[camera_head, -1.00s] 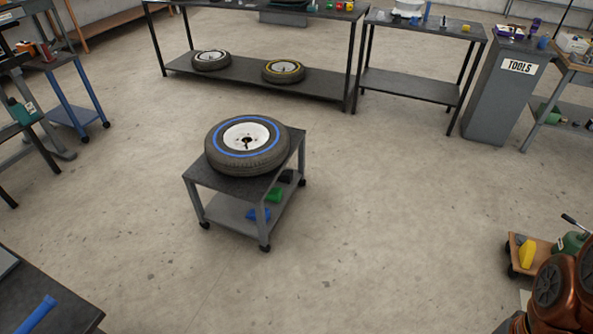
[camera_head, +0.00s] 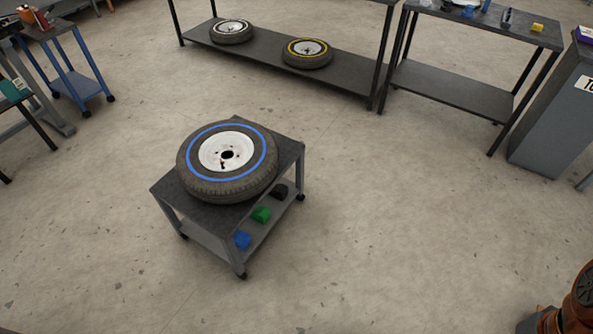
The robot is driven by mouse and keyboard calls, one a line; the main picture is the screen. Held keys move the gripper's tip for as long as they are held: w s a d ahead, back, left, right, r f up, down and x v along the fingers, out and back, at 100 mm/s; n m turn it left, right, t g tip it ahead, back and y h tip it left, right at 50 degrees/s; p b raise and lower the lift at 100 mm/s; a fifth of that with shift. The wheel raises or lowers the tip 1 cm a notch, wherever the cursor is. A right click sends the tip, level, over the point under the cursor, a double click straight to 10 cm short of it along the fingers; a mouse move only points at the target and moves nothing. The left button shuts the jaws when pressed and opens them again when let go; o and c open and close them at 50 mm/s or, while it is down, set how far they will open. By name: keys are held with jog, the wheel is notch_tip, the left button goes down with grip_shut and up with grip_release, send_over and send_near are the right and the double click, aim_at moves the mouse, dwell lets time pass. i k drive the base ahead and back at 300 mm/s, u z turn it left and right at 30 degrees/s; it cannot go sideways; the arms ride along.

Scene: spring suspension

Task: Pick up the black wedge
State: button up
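The black wedge (camera_head: 280,191) lies on the lower shelf of a small wheeled cart (camera_head: 285,137) in the middle of the floor. It sits at the cart's right side, near the back right leg, behind a green wedge (camera_head: 261,215) and a blue wedge (camera_head: 243,240) in the same row. A wheel with a blue ring (camera_head: 227,160) lies flat on the cart's top. My gripper is out of view; only a brown-orange part of my arm shows at the lower right corner.
A long bench with two tyres (camera_head: 307,53) on its lower shelf stands at the back. A second bench (camera_head: 455,92) and a grey cabinet (camera_head: 555,115) stand at the right. A blue-legged trolley (camera_head: 75,70) is at the left. The floor right of the cart is clear.

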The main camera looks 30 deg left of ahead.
aim_at(279, 191)
jog(key=i, duration=2)
jog(key=u, duration=3.75)
